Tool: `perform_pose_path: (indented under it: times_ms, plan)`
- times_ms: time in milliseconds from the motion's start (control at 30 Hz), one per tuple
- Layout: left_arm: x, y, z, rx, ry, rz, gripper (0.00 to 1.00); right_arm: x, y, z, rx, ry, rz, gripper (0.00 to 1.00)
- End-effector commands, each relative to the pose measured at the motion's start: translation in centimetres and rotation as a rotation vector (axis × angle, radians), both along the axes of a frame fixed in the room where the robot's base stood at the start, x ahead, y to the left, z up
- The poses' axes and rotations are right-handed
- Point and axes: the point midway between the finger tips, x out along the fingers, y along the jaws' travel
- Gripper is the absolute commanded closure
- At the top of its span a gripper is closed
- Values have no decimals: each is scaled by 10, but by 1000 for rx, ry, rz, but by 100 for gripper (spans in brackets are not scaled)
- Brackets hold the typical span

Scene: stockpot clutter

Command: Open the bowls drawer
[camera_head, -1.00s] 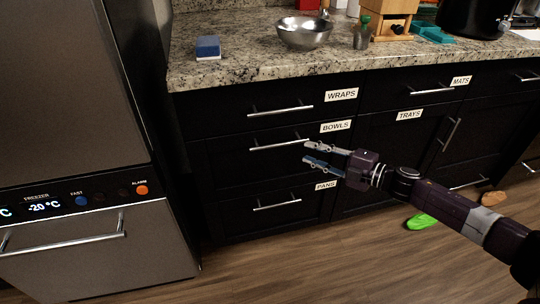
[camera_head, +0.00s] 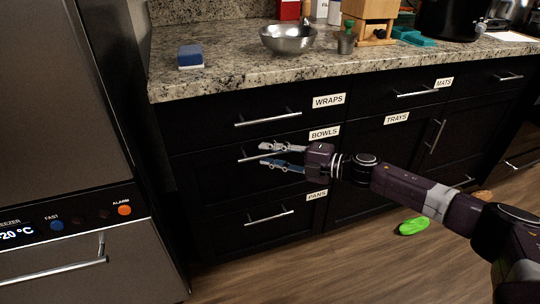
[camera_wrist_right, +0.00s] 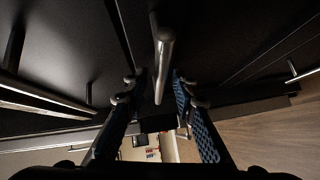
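The bowls drawer (camera_head: 215,172) is a black drawer front, second in the left stack, with a white "BOWLS" label (camera_head: 324,133). It looks flush with the cabinet. Its silver bar handle (camera_head: 249,156) is partly hidden behind my right gripper (camera_head: 264,155). That gripper is open, its fingers pointing left in the head view. In the right wrist view a silver bar handle (camera_wrist_right: 163,62) lies between the two open fingers of the gripper (camera_wrist_right: 156,90), with visible space on both sides. I cannot tell how deep it sits. My left gripper is not in view.
The wraps drawer (camera_head: 200,128) is above and the pans drawer (camera_head: 225,220) below. A steel freezer (camera_head: 70,190) stands at the left. The counter (camera_head: 230,72) holds a metal bowl (camera_head: 288,38) and a blue sponge (camera_head: 190,56). A green object (camera_head: 413,226) lies on the floor.

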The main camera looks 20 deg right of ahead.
Motion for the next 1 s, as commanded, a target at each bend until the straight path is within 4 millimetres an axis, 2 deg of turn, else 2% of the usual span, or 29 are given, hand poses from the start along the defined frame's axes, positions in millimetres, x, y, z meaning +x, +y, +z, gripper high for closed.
perform_pose_path:
  times_ms: [200, 433, 467, 1000]
  plan:
    - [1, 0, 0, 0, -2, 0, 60, 0, 0, 0, 0, 0, 0, 75]
    - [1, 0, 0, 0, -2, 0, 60, 0, 0, 0, 1, 1, 0, 99]
    - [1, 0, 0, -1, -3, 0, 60, 0, 0, -1, 0, 1, 0, 100]
    - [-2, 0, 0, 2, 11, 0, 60, -1, 0, -1, 0, 3, 0, 100]
